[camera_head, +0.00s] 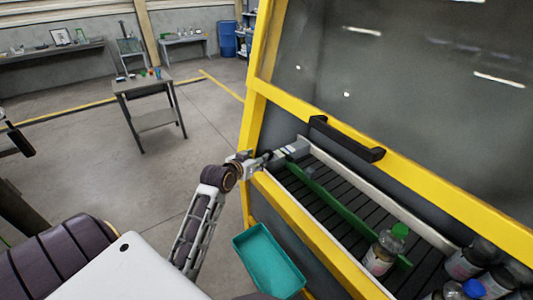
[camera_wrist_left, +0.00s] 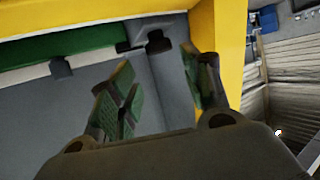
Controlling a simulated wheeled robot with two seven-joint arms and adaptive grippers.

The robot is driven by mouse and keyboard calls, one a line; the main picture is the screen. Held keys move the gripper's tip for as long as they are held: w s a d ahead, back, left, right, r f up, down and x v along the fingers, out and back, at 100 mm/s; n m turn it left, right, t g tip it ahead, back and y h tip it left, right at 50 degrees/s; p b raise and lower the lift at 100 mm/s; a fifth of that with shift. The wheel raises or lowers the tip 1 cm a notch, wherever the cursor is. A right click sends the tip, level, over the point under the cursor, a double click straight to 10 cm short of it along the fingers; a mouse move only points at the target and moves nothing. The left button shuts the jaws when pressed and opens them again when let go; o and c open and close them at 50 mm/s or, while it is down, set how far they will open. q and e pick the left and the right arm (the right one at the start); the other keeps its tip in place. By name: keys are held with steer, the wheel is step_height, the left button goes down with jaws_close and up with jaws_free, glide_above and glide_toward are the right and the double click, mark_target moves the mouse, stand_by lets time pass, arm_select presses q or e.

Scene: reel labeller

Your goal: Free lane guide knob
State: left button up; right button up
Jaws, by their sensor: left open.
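The green lane guide (camera_head: 336,210) runs lengthwise over the dark slatted conveyor inside the yellow-framed machine. It also shows at the upper left in the left wrist view (camera_wrist_left: 70,40). A small dark knob (camera_wrist_left: 158,42) sits on a grey part beyond my fingers in the left wrist view; I cannot tell for sure that it is the guide's knob. My left gripper (camera_head: 274,157) reaches over the machine's yellow edge at the guide's far end. In the left wrist view its green-padded fingers (camera_wrist_left: 160,92) are apart, with nothing clearly held. My right gripper is not in view.
A raised clear door with a black handle (camera_head: 346,138) hangs above the conveyor. A green-capped bottle (camera_head: 384,252) stands on the near part, with several bottles at the lower right. A teal tray (camera_head: 268,262) is below the machine's edge. Open floor lies left.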

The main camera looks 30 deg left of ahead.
mark_target(268, 152)
arm_select(q)
steer(key=shift+p+x, duration=0.75)
steer(key=shift+x, duration=3.95)
steer(key=c, duration=0.7)
steer(key=shift+c, duration=0.2)
steer(key=shift+d+n+y, duration=0.15)
steer(key=shift+n+y, duration=0.55)
steer(key=shift+y, duration=0.1)
steer(key=o, duration=0.7)
steer(key=shift+o, duration=0.2)
